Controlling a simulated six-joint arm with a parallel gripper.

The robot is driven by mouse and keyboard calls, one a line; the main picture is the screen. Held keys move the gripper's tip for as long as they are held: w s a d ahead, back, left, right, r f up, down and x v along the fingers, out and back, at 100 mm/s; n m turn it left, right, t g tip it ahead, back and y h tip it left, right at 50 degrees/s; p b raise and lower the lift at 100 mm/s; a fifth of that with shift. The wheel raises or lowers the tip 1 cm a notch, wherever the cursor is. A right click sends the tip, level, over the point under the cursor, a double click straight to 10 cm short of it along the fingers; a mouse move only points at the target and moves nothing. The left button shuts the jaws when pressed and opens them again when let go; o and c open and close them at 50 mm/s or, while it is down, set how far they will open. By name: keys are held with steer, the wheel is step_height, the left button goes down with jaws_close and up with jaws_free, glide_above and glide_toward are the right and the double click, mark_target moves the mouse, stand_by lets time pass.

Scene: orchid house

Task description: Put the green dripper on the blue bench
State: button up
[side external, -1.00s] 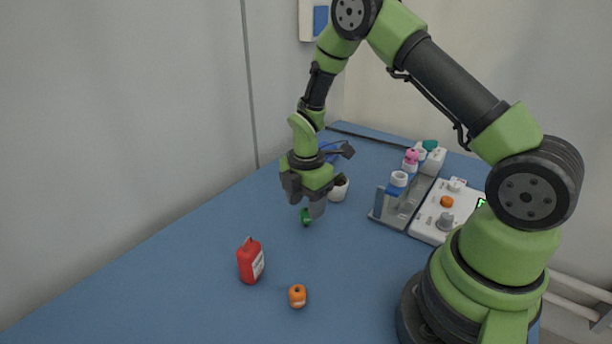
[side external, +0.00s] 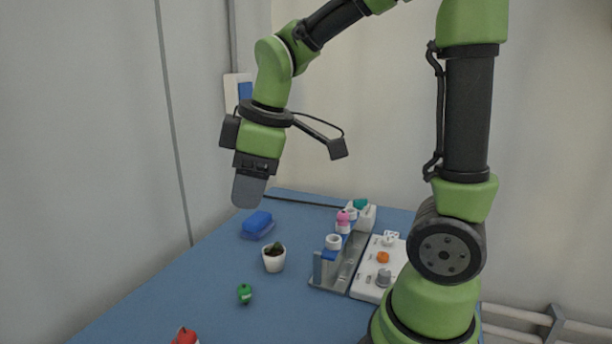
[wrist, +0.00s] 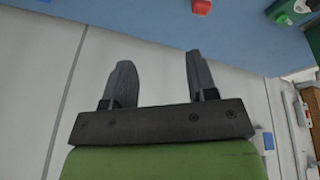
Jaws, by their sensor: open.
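The small green dripper (side external: 244,293) stands on the blue bench (side external: 200,297), in front and to the left of a white pot. Nothing holds it. My gripper (side external: 249,193) is raised well above the bench, up and behind the dripper in the side view, with its fingers pointing down. In the wrist view my gripper (wrist: 160,80) shows two grey fingers spread apart, with nothing between them. The bench (wrist: 130,14) crosses the top of that view.
A white pot with a plant (side external: 274,261) and a blue block (side external: 257,225) stand on the bench. A grey rack with bottles (side external: 343,272) and a white panel with knobs (side external: 383,267) are at the right. A red bottle (side external: 185,337) is cut off at the bottom. The wall borders the left.

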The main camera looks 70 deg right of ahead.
steer(key=s+a+r+m+t, duration=0.1)
steer(key=s+a+r+m, duration=0.1)
steer(key=s+m, duration=0.3)
steer(key=s+a+r+m+t+y, duration=0.1)
steer(key=s+a+r+m+t, duration=0.1)
steer(key=s+m, duration=0.3)
steer(key=shift+s+t, duration=0.3)
steer(key=shift+s, duration=0.2)
